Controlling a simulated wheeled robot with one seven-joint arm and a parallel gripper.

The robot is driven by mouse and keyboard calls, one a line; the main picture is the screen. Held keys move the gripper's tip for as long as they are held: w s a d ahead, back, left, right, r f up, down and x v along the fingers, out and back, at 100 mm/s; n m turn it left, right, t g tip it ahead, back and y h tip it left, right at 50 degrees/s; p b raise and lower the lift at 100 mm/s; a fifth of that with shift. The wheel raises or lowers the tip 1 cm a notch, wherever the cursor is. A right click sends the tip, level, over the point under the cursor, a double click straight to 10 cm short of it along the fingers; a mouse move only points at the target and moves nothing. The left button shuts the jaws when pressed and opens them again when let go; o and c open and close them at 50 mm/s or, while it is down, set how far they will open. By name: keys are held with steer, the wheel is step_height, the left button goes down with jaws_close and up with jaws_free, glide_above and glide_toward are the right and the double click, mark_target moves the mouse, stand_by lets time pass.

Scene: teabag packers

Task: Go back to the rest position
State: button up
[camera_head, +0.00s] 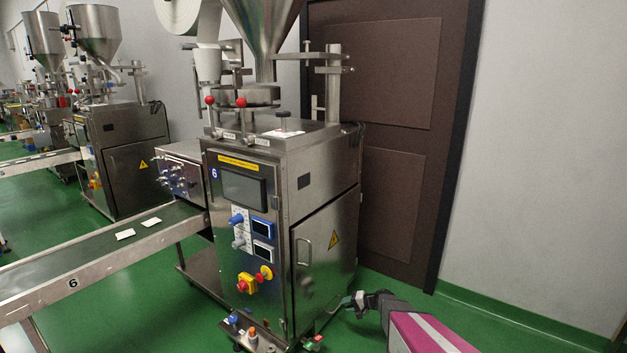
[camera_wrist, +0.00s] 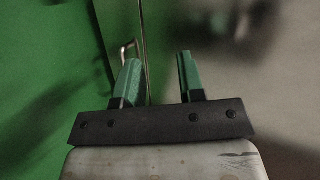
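My gripper (camera_head: 346,302) is low in front of the right part of the steel packing machine numbered 6 (camera_head: 318,225), at the lower edge of its door in the head view. In the wrist view, my gripper (camera_wrist: 159,72) shows two green fingers standing apart with nothing between them, so it is open and empty. Whether a finger touches the machine cannot be told.
A conveyor (camera_head: 87,253) with two white teabags runs off to the left. A brown door (camera_head: 401,130) and grey wall stand behind. Green floor (camera_head: 480,325) is clear at the right.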

steer(key=s+d+r+n+g+h, duration=0.2)
steer(key=s+r+h, duration=1)
steer(key=s+r, duration=1.6)
steer(key=shift+d+r+n+g, duration=0.2)
steer(key=shift+r+n+g, duration=0.35)
steer(key=shift+n+g, duration=0.4)
steer(key=shift+o, duration=0.3)
